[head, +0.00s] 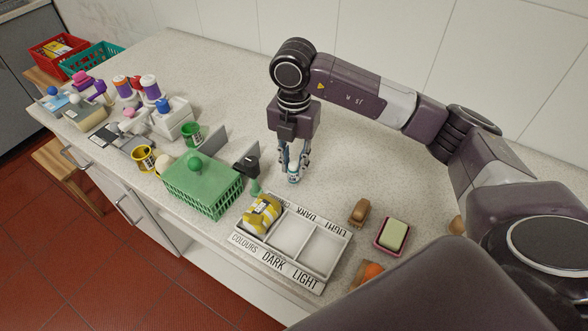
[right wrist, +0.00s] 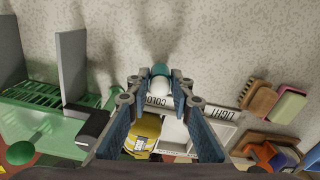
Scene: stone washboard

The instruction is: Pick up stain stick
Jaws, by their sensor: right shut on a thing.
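The stain stick (head: 293,175) is a small white and teal stick standing upright on the pale speckled counter, behind the sorting tray. My right gripper (head: 293,165) points straight down over it and is shut on it, with a fingertip on either side. In the right wrist view the stain stick (right wrist: 160,82) shows its rounded white end and teal part between the tips of my right gripper (right wrist: 160,77). Part of the stick is hidden by the fingers. My left gripper is not in view.
A tray (head: 318,282) marked COLOURS, DARK and LIGHT holds a yellow bundle (head: 262,214). A green basket (head: 203,187) stands to the left, a brush (head: 359,212) and a soap dish (head: 392,236) to the right. The counter behind the stick is clear up to the tiled wall.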

